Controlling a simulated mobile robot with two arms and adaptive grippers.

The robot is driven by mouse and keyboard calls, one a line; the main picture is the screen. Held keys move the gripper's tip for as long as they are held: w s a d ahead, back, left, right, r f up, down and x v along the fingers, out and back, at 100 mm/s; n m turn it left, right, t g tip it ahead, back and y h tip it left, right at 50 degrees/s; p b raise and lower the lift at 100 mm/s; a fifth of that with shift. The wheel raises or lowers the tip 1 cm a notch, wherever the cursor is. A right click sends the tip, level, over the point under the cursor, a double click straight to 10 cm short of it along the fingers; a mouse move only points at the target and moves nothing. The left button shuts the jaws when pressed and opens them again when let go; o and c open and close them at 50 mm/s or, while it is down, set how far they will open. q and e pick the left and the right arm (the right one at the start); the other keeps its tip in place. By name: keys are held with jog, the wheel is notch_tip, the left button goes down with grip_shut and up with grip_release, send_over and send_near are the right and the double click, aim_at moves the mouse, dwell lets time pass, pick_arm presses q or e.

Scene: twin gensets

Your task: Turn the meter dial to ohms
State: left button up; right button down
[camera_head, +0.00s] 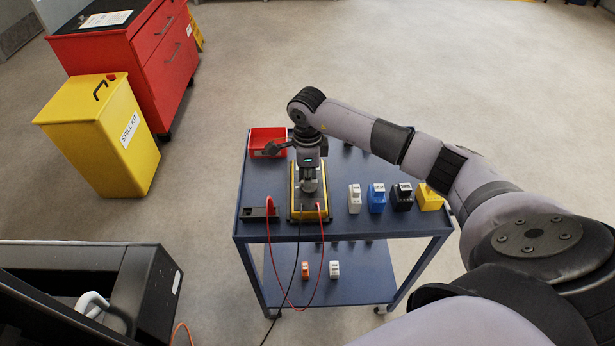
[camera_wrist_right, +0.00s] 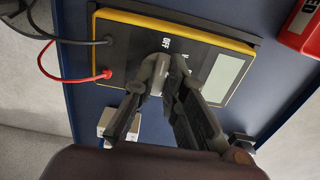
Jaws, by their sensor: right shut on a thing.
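The meter (camera_head: 296,207) is a yellow-edged box with a dark face, lying on the blue cart. In the wrist view the meter (camera_wrist_right: 125,48) shows an OFF mark, part of another mark beside it, and a blank grey display (camera_wrist_right: 226,76). My right gripper (camera_head: 309,186) comes down over the meter from above. In the wrist view my right gripper (camera_wrist_right: 164,72) is shut on the grey dial (camera_wrist_right: 158,78) at the middle of the face. The fingers hide much of the dial, and I cannot tell which mark it points to. My left gripper is not in view.
A red lead (camera_head: 269,240) and a black lead run from the meter. White, blue, black and yellow blocks (camera_head: 377,197) stand right of it on the blue cart (camera_head: 262,180). A red tray (camera_head: 267,134) sits at the back left. A yellow spill kit bin (camera_head: 90,140) stands left.

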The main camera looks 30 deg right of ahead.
jog(key=shift+m, duration=0.3)
jog(key=m+b, duration=0.1)
jog(key=m, duration=0.3)
jog(key=shift+w+b, duration=0.1)
jog(key=shift+b, duration=0.2)
jog(key=m, duration=0.5)
jog(key=shift+d+b, duration=0.15)
jog(key=shift+b, duration=0.25)
jog(key=m, duration=0.8)
jog(key=shift+d, duration=0.15)
jog(key=shift+m, duration=0.3)
jog(key=c, duration=1.6)
grip_release()
jog(key=shift+c, duration=0.2)
